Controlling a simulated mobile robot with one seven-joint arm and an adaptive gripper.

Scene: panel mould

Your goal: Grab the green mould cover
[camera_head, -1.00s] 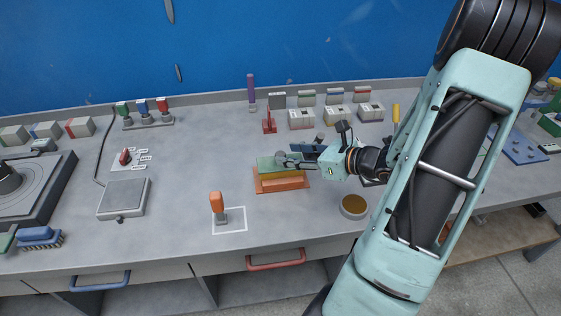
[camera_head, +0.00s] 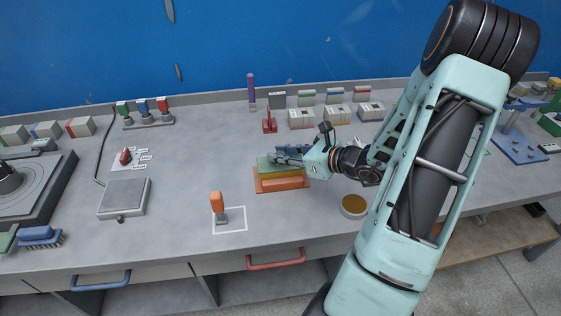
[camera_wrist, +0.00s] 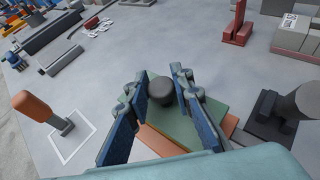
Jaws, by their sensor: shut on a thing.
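The green mould cover (camera_head: 264,164) lies on top of the orange mould (camera_head: 282,184) near the middle of the bench. In the wrist view the cover (camera_wrist: 174,126) shows as a green plate with a dark round knob (camera_wrist: 161,91) standing up from it. My gripper (camera_head: 277,157) is over the cover, and its blue-padded fingers (camera_wrist: 162,86) stand on both sides of the knob, shut on it. In the head view the fingers hide the knob and part of the cover.
An orange-handled stamp (camera_head: 218,205) stands in a white outline left of the mould. A round brown-topped dish (camera_head: 354,206) is at the right. A red stand (camera_head: 269,123) and several grey boxes are behind.

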